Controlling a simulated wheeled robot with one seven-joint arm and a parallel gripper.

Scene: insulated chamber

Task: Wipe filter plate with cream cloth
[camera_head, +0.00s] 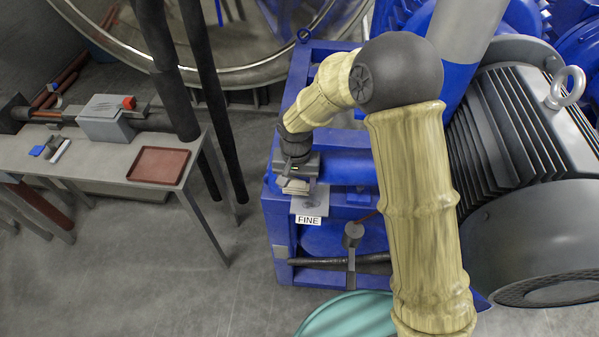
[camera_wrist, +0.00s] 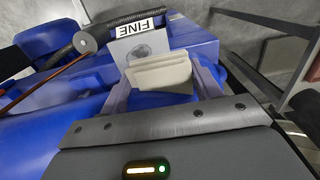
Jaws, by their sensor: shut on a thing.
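The filter plate is a flat grey plate beside a white "FINE" label on the blue machine. It shows in the head view (camera_head: 309,205) and the wrist view (camera_wrist: 133,46), where it has a darker round patch. The cream cloth (camera_wrist: 160,74) is a folded stack of layers over the near part of the plate; it also shows in the head view (camera_head: 296,187). I cannot tell whether it touches the plate. My gripper (camera_head: 297,177) points down and is shut on the cloth. Its body covers the lower wrist view, and the cloth hides part of the plate.
A grey bench (camera_head: 90,165) at left holds a red tray (camera_head: 159,165), a small blue item (camera_head: 37,150) and a grey box (camera_head: 105,118). A large finned motor (camera_head: 520,170) stands at right. A teal round surface (camera_head: 345,318) is in front. Floor between bench and machine is clear.

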